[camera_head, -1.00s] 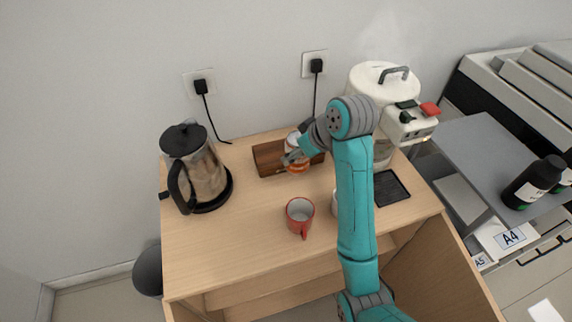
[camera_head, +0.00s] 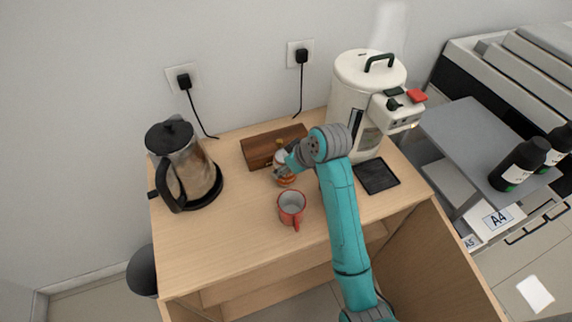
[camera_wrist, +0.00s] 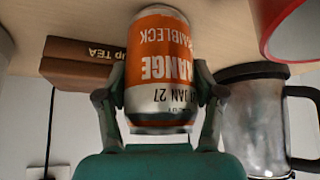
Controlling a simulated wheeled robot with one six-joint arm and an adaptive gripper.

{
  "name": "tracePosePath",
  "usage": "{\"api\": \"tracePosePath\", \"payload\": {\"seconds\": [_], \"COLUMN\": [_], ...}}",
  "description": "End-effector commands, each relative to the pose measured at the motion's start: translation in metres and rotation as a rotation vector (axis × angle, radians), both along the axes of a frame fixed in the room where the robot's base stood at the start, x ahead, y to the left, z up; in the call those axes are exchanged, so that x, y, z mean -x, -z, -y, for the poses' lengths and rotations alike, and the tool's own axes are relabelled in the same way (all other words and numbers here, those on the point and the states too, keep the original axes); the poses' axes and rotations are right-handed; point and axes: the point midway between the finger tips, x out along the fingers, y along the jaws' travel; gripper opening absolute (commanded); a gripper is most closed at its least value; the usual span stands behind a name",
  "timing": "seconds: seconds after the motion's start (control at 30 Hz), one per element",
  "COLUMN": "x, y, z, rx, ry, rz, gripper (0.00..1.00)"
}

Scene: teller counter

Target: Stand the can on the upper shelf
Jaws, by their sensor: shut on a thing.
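My gripper (camera_head: 284,170) is shut on the can (camera_head: 284,181), which is orange and silver. In the wrist view the can (camera_wrist: 160,65) sits between both fingers, its printing upside down in that picture. In the head view my gripper and arm cover much of it, over the counter top in front of the wooden box. I cannot tell whether its base touches the counter. Below the counter top, a pale wood shelf board (camera_head: 290,278) shows through the open front of the cabinet; the inside is mostly hidden.
A red mug (camera_head: 291,207) stands just in front of the can. A kettle (camera_head: 184,168) is at left, a wooden tea box (camera_head: 258,150) behind, a white coffee machine (camera_head: 352,92) and black tray (camera_head: 377,176) at right. The front left counter top (camera_head: 215,245) is clear.

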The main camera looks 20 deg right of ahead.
Motion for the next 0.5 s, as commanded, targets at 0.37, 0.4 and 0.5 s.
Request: {"api": "tracePosePath", "payload": {"seconds": [0.37,0.4,0.5], "x": [-0.0004,-0.0004,-0.0003], "y": [0.0016,0.0016,0.0016], "z": [0.0,0.0,0.0001], "rx": [0.001,0.001,0.001], "ry": [0.0,0.0,0.0], "rz": [0.002,0.002,0.002], "gripper": [0.87,0.93,0.93]}}
